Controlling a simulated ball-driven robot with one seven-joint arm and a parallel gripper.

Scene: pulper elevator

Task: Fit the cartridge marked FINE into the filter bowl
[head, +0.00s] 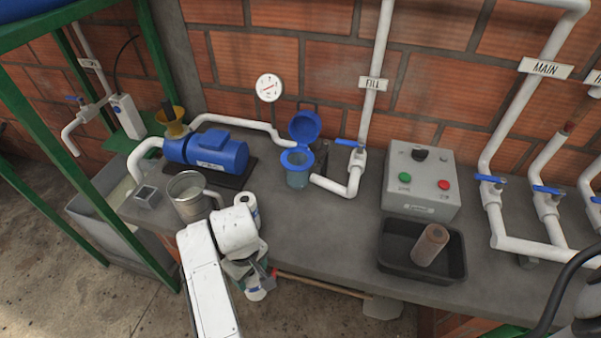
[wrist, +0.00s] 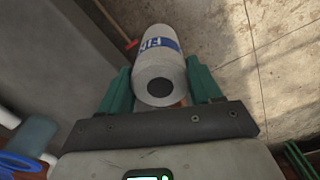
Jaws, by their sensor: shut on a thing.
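The held cartridge (wrist: 158,62) is a white cylinder with a dark hole in its end and a blue band starting with the letters "FI"; the rest of the word is out of sight. In the head view it (head: 256,294) shows small below my gripper (head: 254,279), in front of the bench edge. My gripper's green fingers (wrist: 160,76) are shut on its sides, and its holed end faces the wrist camera. The filter bowl (head: 298,174) is a clear blue cup with a blue rim on the bench. Its blue lid (head: 304,126) is tipped open behind it.
A white cylinder (head: 246,207) with a blue mark stands on the bench left of the bowl, beside a metal jug (head: 187,197). A blue pump (head: 208,150) and white pipes flank the bowl. A black tray (head: 391,258) holds a brown cartridge (head: 430,246). Bench space before the bowl is clear.

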